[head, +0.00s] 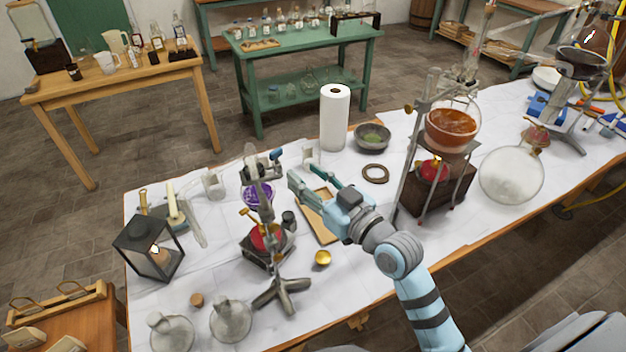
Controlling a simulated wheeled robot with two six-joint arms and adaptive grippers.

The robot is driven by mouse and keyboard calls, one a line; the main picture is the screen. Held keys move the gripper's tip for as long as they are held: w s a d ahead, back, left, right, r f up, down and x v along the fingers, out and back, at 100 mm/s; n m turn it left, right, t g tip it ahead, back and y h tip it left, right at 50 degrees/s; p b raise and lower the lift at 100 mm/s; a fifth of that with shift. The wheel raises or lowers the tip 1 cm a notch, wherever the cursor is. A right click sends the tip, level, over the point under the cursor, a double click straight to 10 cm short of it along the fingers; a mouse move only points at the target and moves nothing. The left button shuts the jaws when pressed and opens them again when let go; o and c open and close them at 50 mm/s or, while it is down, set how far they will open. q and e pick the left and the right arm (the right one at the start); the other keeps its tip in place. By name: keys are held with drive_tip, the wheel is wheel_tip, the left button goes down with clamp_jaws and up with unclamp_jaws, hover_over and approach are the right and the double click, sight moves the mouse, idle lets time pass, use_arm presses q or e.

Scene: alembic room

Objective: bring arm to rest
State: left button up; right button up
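My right arm (418,298), light blue with dark bands, reaches in from the bottom right over the white-covered table (365,265). My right gripper (302,173) is open, its two fingers spread and pointing up and left. Nothing shows between the fingers. It is above a wooden board (318,222), which the gripper and wrist partly cover. A metal stand (281,292) with a clamp and a purple flask (258,194) is just left of the fingers. I cannot tell the exact gap to it. My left gripper is not in view.
A white paper roll (334,118), a grey bowl (372,137) and a dark ring (375,173) stand beyond the gripper. A stand with an orange-filled flask (451,126) is on the right. A lantern (149,248) and clear flasks (230,320) are left.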

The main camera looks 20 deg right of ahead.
drive_tip(key=shift+v, duration=0.95)
drive_tip(key=shift+w, duration=0.1)
